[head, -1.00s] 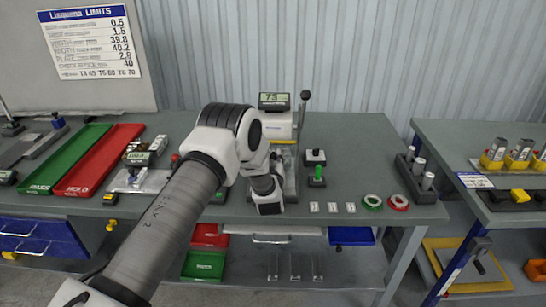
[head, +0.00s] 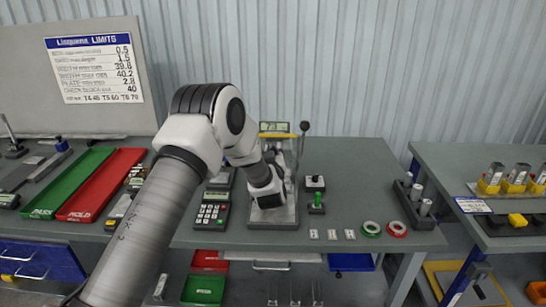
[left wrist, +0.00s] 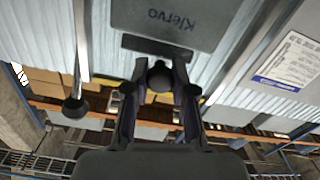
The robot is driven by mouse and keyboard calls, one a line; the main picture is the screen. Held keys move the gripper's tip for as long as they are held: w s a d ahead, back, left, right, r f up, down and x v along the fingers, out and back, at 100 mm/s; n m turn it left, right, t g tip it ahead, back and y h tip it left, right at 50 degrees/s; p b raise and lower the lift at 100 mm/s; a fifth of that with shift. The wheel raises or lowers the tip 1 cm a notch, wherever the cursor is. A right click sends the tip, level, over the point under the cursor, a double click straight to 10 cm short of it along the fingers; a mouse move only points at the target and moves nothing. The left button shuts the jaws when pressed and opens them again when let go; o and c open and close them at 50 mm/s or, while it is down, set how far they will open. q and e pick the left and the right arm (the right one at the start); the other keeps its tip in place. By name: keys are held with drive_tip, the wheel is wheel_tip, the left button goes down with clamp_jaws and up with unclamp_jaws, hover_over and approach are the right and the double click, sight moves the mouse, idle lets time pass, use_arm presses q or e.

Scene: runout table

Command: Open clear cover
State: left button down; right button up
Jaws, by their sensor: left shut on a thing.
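The clear cover (head: 279,136) belongs to the bench tester with the small display (head: 273,127). In the head view its yellow edge stands up just below the display, and the see-through panel is partly hidden by my arm. My left gripper (head: 267,200) is in front of the tester, above its grey base plate (head: 274,221). In the left wrist view my left gripper (left wrist: 158,105) has its fingers on either side of a dark round knob (left wrist: 159,76), shut on it. A grey panel marked Klervo (left wrist: 185,20) is beyond. My right gripper is not in view.
A black-knobbed lever (head: 304,127) stands right of the tester. A calculator-like keypad (head: 210,215), green tray (head: 65,185) and red tray (head: 103,185) are left.

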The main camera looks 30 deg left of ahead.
use_arm(q)
drive_tip(key=c, duration=0.9)
unclamp_jaws()
drive_tip(key=shift+c, duration=0.2)
drive_tip(key=shift+w+f, duration=0.1)
drive_tip(key=shift+f, duration=0.05)
drive_tip(key=v, duration=1.2)
drive_tip(key=shift+a, duration=0.15)
